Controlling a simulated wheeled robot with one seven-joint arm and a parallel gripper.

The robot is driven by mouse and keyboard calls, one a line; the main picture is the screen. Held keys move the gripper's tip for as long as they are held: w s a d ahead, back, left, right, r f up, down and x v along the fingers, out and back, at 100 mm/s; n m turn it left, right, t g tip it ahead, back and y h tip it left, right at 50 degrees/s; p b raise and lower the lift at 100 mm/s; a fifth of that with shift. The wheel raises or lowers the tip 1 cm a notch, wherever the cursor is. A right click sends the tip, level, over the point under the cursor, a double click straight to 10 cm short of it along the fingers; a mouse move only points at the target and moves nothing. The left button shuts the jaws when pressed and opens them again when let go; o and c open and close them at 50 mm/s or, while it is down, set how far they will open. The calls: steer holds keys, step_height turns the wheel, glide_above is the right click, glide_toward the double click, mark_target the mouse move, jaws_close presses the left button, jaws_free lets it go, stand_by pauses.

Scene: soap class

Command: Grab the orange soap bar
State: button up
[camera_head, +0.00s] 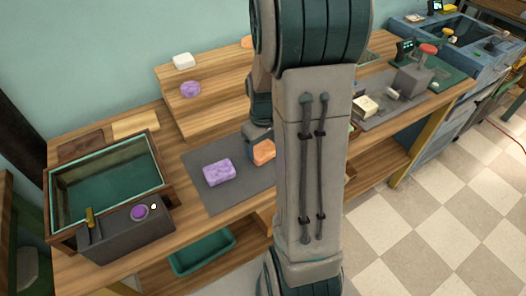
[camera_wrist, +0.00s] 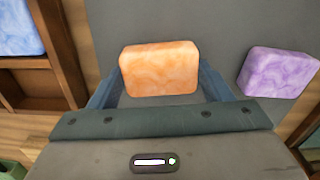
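The orange soap bar (camera_wrist: 160,70) is a marbled block on the grey mat (camera_wrist: 222,25). In the head view the orange soap bar (camera_head: 264,152) is partly hidden by my arm. My gripper (camera_wrist: 160,82) is over it, with one blue-grey finger along its left side and one along its right. The fingers are spread wide, close beside the bar; whether they touch it is hard to tell. In the head view only a bit of my gripper (camera_head: 258,138) shows beside the bar.
A purple soap bar (camera_head: 219,172) lies on the mat; it also shows in the wrist view (camera_wrist: 278,72). A stepped wooden shelf (camera_head: 215,80) holds a white soap (camera_head: 183,61) and a purple soap (camera_head: 190,89). A wooden-framed basin (camera_head: 105,180) stands at left.

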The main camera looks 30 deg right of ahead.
steer(key=shift+c, duration=1.2)
steer(key=shift+r, duration=0.15)
